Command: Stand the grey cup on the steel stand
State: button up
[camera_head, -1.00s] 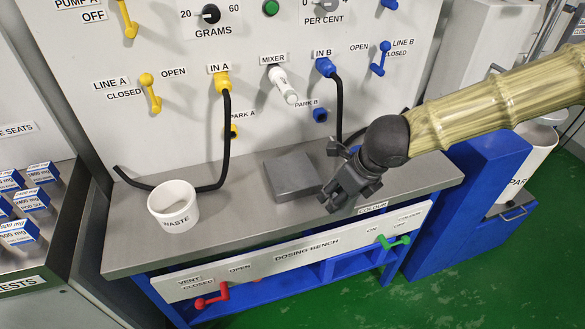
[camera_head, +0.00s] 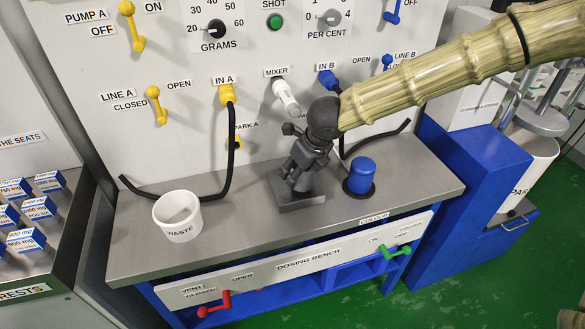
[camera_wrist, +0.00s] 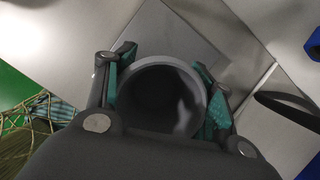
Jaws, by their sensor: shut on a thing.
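The grey cup (camera_wrist: 159,65) is in my gripper (camera_wrist: 160,92), seen from above in the wrist view with its round mouth open towards the camera. The two teal-padded fingers are shut on its left and right sides. In the head view my gripper (camera_head: 299,180) is over the steel stand (camera_head: 303,206), a low grey block on the bench below the mixer spout. The gripper hides much of the stand's top and nearly all of the cup there. Whether the cup's base touches the stand cannot be told. The stand also shows behind the cup in the wrist view (camera_wrist: 182,36).
The white waste cup (camera_head: 178,216) stands left on the bench (camera_head: 240,222). A blue cylinder on a dark round base (camera_head: 361,176) is close right of the stand. The white mixer spout (camera_head: 287,98) and black hoses (camera_head: 231,150) are behind my gripper.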

jog(key=shift+w+a+f, duration=0.15)
jog(key=shift+w+a, duration=0.4)
jog(key=shift+w, duration=0.05)
jog(key=shift+w+a+f, duration=0.15)
jog(key=shift+w+a, duration=0.35)
jog(key=shift+w, duration=0.05)
jog(key=shift+d+f, duration=0.15)
jog(key=shift+f, duration=0.3)
jog(key=o, duration=1.1)
jog(key=shift+f, duration=0.1)
jog(key=shift+c, duration=0.2)
jog(key=shift+s+r, duration=0.1)
jog(key=shift+r, duration=0.35)
jog(key=s+d, duration=0.2)
jog(key=s, duration=0.1)
jog(key=s+d, duration=0.3)
jog(key=s+d+b, duration=0.1)
jog(key=s+d, duration=0.2)
jog(key=shift+s+r, duration=0.2)
